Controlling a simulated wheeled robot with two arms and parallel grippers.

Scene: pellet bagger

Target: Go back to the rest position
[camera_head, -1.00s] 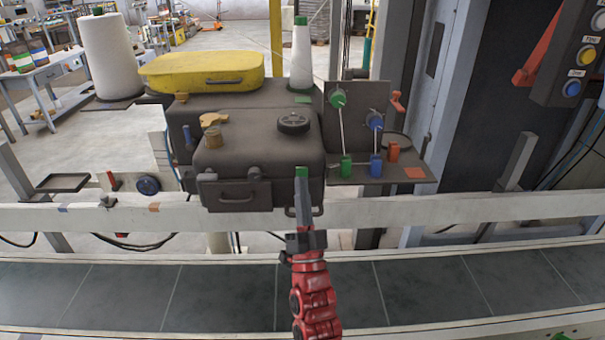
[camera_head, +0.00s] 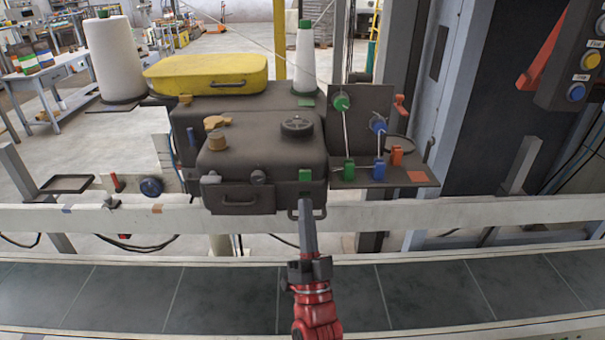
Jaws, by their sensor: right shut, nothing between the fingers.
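My right gripper (camera_head: 307,208) is in the lower middle of the head view, at the end of my red arm. Its fingers are together with nothing between them and point up and away. The fingertips are in front of the dark sewing-head housing (camera_head: 262,160), just below a small green block (camera_head: 305,175) on its front face. They look apart from the block, but the depth is hard to judge. My left gripper is not in view.
A dark conveyor belt (camera_head: 180,298) crosses the front, with a pale rail (camera_head: 400,212) behind it. A yellow lid (camera_head: 207,73), a white thread cone (camera_head: 304,62) and green and blue thread guides (camera_head: 341,102) stand at the back. A button panel (camera_head: 578,60) hangs at upper right.

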